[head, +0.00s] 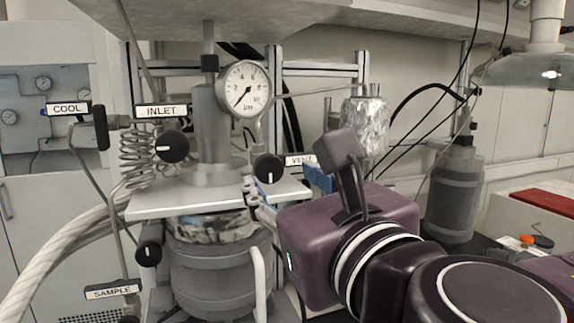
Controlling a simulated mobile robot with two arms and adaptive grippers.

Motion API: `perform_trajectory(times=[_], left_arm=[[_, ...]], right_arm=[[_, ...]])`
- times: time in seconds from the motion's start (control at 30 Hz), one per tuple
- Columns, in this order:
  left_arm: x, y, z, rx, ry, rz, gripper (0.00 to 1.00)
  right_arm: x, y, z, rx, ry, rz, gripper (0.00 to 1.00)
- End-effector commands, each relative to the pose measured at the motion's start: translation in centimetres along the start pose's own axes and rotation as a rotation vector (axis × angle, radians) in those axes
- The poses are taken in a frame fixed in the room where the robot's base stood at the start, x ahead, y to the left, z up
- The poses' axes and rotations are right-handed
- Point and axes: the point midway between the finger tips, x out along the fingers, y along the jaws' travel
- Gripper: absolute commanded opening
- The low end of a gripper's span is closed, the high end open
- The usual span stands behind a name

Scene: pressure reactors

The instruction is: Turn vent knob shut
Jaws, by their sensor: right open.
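The vent knob (268,168) is a round black knob with a white mark pointing down, left of the VENT label (300,160). It sits on the reactor's right side, below the pressure gauge (243,88). My right gripper (284,184) reaches in from the lower right with a dark purple body. It is open, with one finger below and left of the knob and the other to its right, near the label. The knob's face is unobstructed. I cannot tell whether either finger touches it. My left gripper is not in view.
The inlet knob (172,147) and a lower black knob (148,253) are on the left, among tubes and a coil (136,158). A foil-wrapped vessel (365,125) stands behind my right gripper. A grey cylinder (453,195) is further right. A shelf (300,18) hangs overhead.

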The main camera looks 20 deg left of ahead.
Motion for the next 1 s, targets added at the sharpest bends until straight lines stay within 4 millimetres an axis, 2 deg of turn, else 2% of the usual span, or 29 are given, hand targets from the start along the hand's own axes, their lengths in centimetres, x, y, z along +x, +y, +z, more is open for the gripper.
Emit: perform_trajectory(times=[0.2,0.4,0.77,1.0], left_arm=[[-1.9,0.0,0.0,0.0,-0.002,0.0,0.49],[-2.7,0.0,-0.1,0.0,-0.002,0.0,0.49],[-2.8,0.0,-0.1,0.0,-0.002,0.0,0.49],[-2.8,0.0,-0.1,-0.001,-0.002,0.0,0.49]], right_arm=[[3.7,0.0,0.3,0.004,0.004,0.0,0.49],[6.0,0.0,0.2,0.004,0.001,0.002,0.49],[6.7,0.0,0.0,0.004,0.0,0.001,0.49],[6.7,0.0,0.0,0.004,-0.001,0.001,0.22]])
